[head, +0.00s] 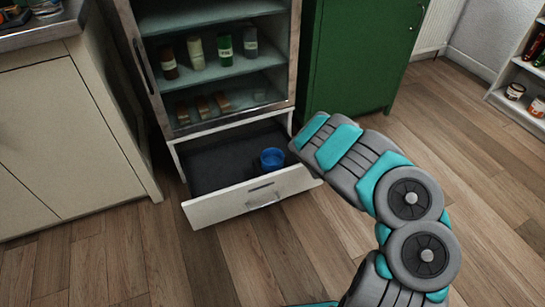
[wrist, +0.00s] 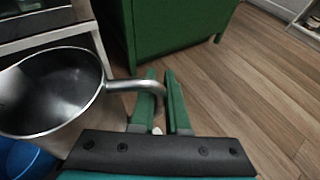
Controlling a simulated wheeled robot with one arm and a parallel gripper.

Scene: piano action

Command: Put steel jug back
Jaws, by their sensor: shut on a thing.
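The steel jug (wrist: 48,92) fills the left of the wrist view, with its dark open mouth facing the camera. Its curved handle (wrist: 125,86) reaches right to my gripper (wrist: 161,88), whose green fingers are shut on it. In the head view, the jug and my fingers are hidden behind my arm. A blue cup (head: 272,159) is in the open drawer (head: 250,197); a blue thing (wrist: 22,158) also shows below the jug in the wrist view.
The drawer is pulled out below a glass-fronted cabinet (head: 218,70) with bottles and small items on its shelves. A green cabinet (head: 355,55) stands right of it, and a pale cupboard (head: 65,130) left. The wooden floor (head: 490,190) is clear at right.

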